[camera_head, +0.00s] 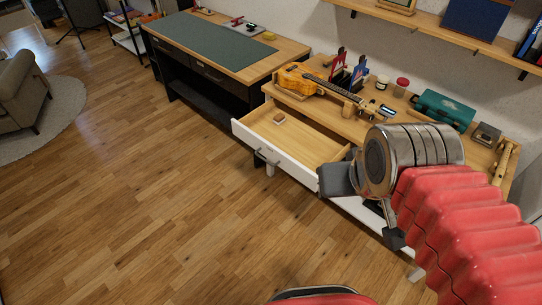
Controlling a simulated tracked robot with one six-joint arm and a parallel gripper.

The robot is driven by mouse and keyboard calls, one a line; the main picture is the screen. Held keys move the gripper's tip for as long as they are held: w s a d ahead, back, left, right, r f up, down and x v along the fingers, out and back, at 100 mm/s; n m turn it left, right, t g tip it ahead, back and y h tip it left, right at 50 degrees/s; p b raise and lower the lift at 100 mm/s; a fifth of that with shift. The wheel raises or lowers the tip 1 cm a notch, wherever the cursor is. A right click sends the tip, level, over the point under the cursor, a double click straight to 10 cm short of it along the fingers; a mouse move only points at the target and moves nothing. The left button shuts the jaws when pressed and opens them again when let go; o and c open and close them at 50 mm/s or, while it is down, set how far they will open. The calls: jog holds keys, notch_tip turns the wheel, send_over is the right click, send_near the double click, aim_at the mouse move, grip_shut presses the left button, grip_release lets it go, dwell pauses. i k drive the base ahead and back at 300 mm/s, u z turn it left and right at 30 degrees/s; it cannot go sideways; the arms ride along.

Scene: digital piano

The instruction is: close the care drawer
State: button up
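The care drawer (303,138) is pulled out of the wooden-topped desk (326,108). It has a white front (277,153) with a dark bar handle (266,158) and a light wooden inside. A small brownish block (279,118) lies in it near the back left. My gripper (366,208) is in front of the desk, at the right end of the drawer front. Its dark fingers look spread apart, with nothing seen between them. It covers the drawer's right front corner, and I cannot tell whether it touches the drawer.
A ukulele (311,82), jars (401,87) and a teal case (444,109) stand on the desk. A dark workbench (205,71) with a green mat stands to the left. A wall shelf (440,32) hangs above. The wooden floor (150,200) in front is clear.

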aim_at(299, 145)
jog(key=z, duration=0.05)
jog(key=i, duration=1.3)
jog(key=u, duration=1.55)
jog(key=k, duration=0.35)
jog(key=u, duration=0.8)
